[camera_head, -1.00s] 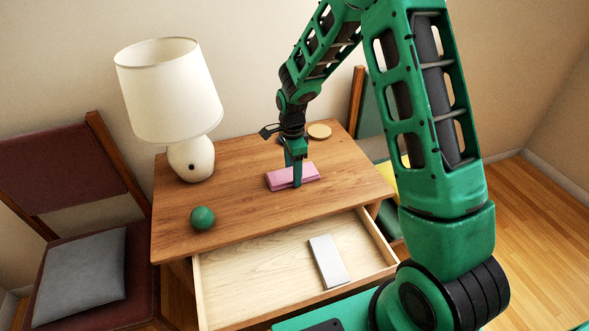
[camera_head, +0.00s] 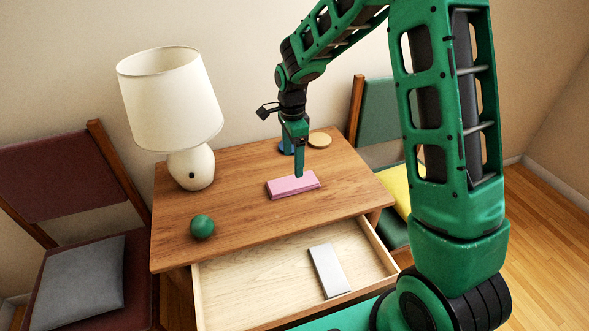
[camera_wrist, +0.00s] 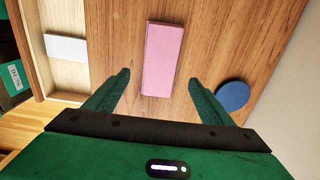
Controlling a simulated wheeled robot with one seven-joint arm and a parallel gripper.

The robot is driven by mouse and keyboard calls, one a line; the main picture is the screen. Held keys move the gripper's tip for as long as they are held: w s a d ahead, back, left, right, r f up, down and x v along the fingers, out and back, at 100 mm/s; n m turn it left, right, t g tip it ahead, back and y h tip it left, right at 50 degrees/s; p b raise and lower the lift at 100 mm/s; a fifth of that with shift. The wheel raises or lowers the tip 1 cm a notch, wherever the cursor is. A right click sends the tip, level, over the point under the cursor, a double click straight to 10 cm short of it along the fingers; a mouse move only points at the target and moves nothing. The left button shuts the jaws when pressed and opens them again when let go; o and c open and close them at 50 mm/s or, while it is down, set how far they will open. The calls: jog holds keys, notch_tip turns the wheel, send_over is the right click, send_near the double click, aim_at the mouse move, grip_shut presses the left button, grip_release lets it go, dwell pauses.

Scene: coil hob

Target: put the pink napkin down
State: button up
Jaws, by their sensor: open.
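The pink napkin (camera_head: 293,186), a folded flat rectangle, lies on the wooden tabletop near its middle. It also shows whole in the wrist view (camera_wrist: 163,60), lying between and beyond my two fingertips. My gripper (camera_head: 299,172) is above the napkin, apart from it. In the wrist view my gripper (camera_wrist: 157,80) has its fingers spread wide with nothing between them.
A blue disc (camera_wrist: 232,95) and a tan round disc (camera_head: 320,140) lie on the table (camera_head: 240,211). A lamp (camera_head: 190,168) and a green ball (camera_head: 202,226) stand left. The open drawer (camera_head: 245,284) holds a pale block (camera_head: 329,270). Chairs flank the table.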

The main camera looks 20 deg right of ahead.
jog(key=shift+r, duration=1.65)
jog(key=s+d+r+n, duration=0.3)
jog(key=s+d+r, duration=0.2)
jog(key=s+d, duration=0.3)
jog(key=s+d+r+n, duration=0.35)
jog(key=s+d, duration=0.25)
jog(key=s, duration=0.3)
jog(key=s+d+n, duration=0.1)
jog(key=s+n, duration=0.1)
jog(key=s, duration=0.7)
jog(key=s+d+r+n, duration=0.1)
jog(key=s+d+n, duration=0.1)
jog(key=s, duration=0.8)
jog(key=shift+s+n, duration=0.3)
jog(key=shift+n, duration=0.25)
